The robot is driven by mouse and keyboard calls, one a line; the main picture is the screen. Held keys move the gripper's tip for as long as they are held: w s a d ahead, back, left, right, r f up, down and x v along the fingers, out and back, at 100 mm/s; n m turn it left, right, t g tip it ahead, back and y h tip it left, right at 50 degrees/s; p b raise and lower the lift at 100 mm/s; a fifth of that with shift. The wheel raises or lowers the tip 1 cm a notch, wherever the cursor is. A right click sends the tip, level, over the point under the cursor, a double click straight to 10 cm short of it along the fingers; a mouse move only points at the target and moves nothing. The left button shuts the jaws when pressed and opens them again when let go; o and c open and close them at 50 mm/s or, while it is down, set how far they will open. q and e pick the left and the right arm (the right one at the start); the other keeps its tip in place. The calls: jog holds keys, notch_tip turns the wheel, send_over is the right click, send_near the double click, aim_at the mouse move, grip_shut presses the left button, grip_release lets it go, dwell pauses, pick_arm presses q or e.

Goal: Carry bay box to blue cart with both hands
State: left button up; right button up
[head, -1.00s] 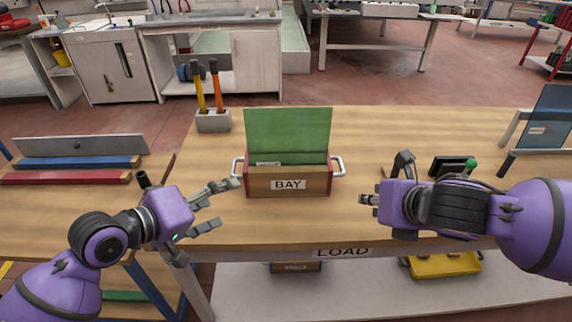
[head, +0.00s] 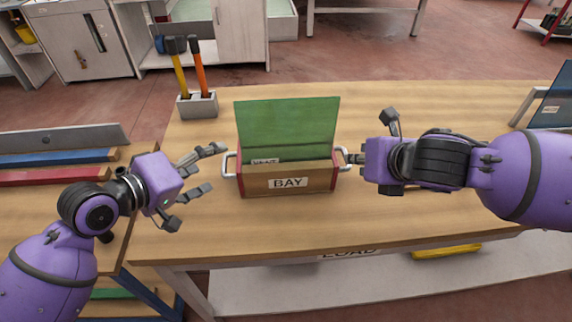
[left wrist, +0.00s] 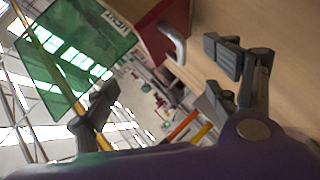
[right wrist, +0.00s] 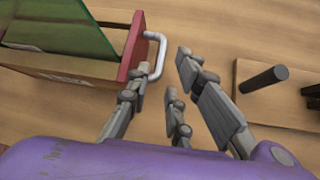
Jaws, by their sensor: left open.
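The bay box (head: 287,182) is a wooden box with red ends, a "BAY" label, a metal handle on each end and a green sheet standing in it. It rests upright on the wooden table. My left gripper (head: 207,168) is open beside the left handle (head: 229,164); the left wrist view shows that handle (left wrist: 174,43) beyond the spread fingers. My right gripper (head: 352,158) is at the right handle. In the right wrist view its fingers are apart, with the handle (right wrist: 157,55) just ahead between them. I cannot identify the blue cart for certain.
A grey holder (head: 197,105) with two hammers stands behind the box to the left. A blue-framed stand (head: 150,290) with red and blue bars adjoins the table at left. The tabletop (head: 300,225) in front of the box is clear.

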aim_at(230, 156)
pick_arm(q)
jog(key=x, duration=0.7)
jog(key=shift+w+f, duration=0.15)
jog(key=shift+w, duration=0.15)
pick_arm(e)
jog(key=x, duration=0.7)
jog(key=shift+w+f, duration=0.15)
jog(key=shift+w, duration=0.1)
pick_arm(q)
jog(key=shift+c, duration=0.3)
pick_arm(e)
jog(key=shift+c, duration=0.4)
